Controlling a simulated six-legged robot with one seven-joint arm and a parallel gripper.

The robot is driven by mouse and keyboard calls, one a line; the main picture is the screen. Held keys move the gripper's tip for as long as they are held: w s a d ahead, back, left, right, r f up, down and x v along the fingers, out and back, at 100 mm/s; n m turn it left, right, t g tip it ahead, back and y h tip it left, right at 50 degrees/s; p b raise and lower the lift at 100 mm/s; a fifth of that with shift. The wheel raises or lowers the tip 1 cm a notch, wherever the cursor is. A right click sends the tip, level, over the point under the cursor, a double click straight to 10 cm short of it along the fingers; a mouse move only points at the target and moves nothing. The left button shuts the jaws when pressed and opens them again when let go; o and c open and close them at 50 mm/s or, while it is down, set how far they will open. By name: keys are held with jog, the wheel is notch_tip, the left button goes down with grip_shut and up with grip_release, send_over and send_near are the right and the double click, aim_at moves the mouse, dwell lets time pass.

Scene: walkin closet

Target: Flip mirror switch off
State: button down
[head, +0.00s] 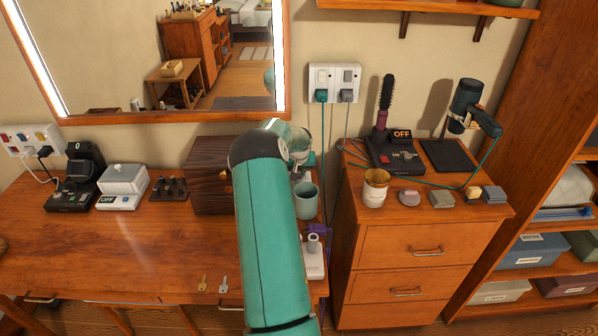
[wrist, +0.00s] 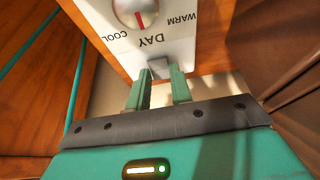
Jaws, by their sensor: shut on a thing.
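The mirror (head: 150,60) hangs on the wall at the upper left of the head view, with bright lit strips down both sides. In the wrist view a white control panel (wrist: 185,50) carries a round knob (wrist: 136,12) and the words COOL, WARM and DAY, seen upside down. A small grey switch (wrist: 159,66) sticks out below DAY. My gripper (wrist: 160,76) has its two green fingers on either side of this switch, shut on it.
A drawer cabinet (head: 420,245) stands on the right, with a hairbrush, hair dryer (head: 470,105) and cord.

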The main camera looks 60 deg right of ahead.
jog(key=shift+d, duration=0.1)
jog(key=shift+w+d+g+y, duration=0.15)
jog(key=shift+g+y, duration=0.15)
jog(key=shift+y, duration=0.35)
jog(key=shift+w+d+g+y, duration=0.15)
jog(key=shift+g+y, duration=0.15)
jog(key=shift+y, duration=0.35)
jog(key=shift+s+r, duration=0.1)
jog(key=c, duration=1.2)
grip_release()
jog(key=shift+c, duration=0.2)
notch_tip(320, 180, up, 14)
jog(key=a, duration=0.1)
jog(key=shift+s+a, duration=0.35)
jog(key=shift+s, duration=0.1)
